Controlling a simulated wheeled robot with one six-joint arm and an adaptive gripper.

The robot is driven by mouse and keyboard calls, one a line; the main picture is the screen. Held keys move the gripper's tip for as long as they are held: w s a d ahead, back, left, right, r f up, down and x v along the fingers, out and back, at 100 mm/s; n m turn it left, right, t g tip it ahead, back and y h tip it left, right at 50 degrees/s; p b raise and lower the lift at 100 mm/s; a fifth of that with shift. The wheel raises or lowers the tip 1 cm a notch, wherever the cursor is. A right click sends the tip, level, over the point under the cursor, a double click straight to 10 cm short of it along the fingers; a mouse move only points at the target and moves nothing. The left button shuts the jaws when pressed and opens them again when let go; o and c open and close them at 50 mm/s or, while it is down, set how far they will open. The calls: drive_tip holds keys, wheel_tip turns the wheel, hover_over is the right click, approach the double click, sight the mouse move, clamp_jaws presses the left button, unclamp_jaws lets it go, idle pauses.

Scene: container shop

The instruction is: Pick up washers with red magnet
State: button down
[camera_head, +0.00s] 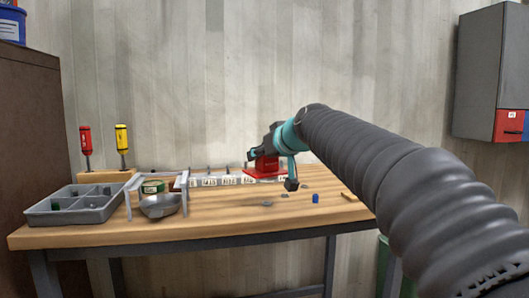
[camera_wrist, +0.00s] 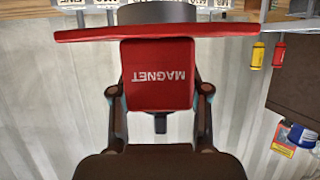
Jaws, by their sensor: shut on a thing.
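My gripper (camera_head: 289,181) reaches over the middle of the wooden workbench. In the wrist view its two fingers (camera_wrist: 160,110) are shut on the sides of the red magnet (camera_wrist: 158,90), a block with a wide red plate and the word MAGNET upside down. In the head view the red magnet (camera_head: 265,167) shows just left of the gripper, over the bench near its back. Small grey washers (camera_head: 267,203) lie on the bench top in front of the gripper. I cannot tell whether anything clings to the magnet.
The wooden bench (camera_head: 240,216) holds a grey divided tray (camera_head: 75,213) at left, a metal bowl (camera_head: 160,206), a green tin (camera_head: 152,187) and red and yellow screwdrivers (camera_head: 122,139) in a block. A small blue piece (camera_head: 315,198) stands right of the washers. A grey cabinet (camera_head: 487,75) hangs at right.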

drive_tip(key=shift+w+d, duration=0.1)
drive_tip(key=shift+d, duration=0.25)
drive_tip(key=shift+f+b, duration=0.6)
drive_tip(key=shift+f, duration=1.45)
drive_tip(key=shift+f+b, duration=1.05)
drive_tip(key=shift+b, duration=0.05)
drive_tip(key=shift+r, duration=0.1)
drive_tip(key=shift+r+p, duration=1.7)
drive_tip(key=shift+r, duration=4.25)
drive_tip(key=w+d, duration=0.3)
drive_tip(key=w, duration=0.5)
drive_tip(key=shift+w+d, duration=0.2)
